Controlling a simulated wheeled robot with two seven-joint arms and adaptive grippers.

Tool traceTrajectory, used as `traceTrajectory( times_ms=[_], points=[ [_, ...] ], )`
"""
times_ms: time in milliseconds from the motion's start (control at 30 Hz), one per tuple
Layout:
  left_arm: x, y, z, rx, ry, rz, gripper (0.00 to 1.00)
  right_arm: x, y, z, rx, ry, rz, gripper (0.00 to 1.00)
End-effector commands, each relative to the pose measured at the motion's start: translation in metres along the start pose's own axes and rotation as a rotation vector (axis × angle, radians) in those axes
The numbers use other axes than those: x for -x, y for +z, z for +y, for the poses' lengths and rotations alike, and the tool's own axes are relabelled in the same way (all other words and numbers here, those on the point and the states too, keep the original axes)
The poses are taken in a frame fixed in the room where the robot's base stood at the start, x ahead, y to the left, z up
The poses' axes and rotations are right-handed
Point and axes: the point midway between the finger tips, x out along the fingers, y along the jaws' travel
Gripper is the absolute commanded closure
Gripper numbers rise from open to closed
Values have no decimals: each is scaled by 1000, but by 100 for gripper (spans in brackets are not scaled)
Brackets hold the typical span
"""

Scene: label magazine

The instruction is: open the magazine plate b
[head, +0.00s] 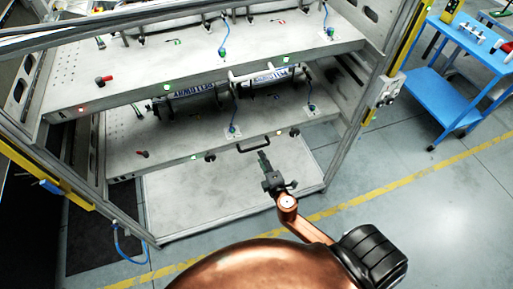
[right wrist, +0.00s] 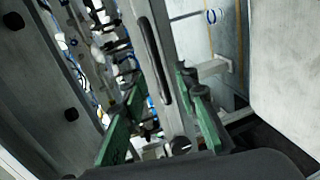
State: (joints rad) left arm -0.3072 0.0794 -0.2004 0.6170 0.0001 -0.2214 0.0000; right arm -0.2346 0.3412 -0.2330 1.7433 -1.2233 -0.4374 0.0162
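The magazine rack holds an upper plate (head: 200,75) and a lower plate (head: 185,137), both grey; I cannot read a letter marking plate b. A black bar handle (head: 256,146) sits on the front edge of the lower plate. My right gripper (head: 264,160) is just in front of and below this handle. In the right wrist view, the green-padded fingers of the right gripper (right wrist: 162,92) are apart, and the dark handle (right wrist: 152,58) shows beyond and between them. Contact is not visible. My left gripper is not in view.
A bare bottom shelf (head: 200,203) lies under the lower plate. Labelled cylinders (head: 190,103) sit on the lower plate, and red and green knobs line the plates. Rack posts stand on both sides. A blue cart (head: 437,98) is at right; the floor between is clear.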

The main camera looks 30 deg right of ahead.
Motion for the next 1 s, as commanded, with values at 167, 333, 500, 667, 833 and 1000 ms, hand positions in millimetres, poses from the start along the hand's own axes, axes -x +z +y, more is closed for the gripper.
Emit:
traceTrajectory(
  times_ms=[167, 333, 500, 667, 833, 1000],
  points=[
    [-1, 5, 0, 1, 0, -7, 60, -19, -2, 6, 8, 13, 2, 72],
    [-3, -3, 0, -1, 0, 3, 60, -47, -1, 6, 6, 11, 2, 72],
    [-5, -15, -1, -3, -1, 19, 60, -68, -1, 5, 7, 10, 2, 72],
    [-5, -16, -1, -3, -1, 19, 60, -76, -1, 5, 4, 9, 2, 72],
    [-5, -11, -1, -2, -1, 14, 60, -76, -1, 5, 4, 9, 2, 72],
    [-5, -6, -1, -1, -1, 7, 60, -76, -1, 5, 4, 9, 1, 78]
  ],
)
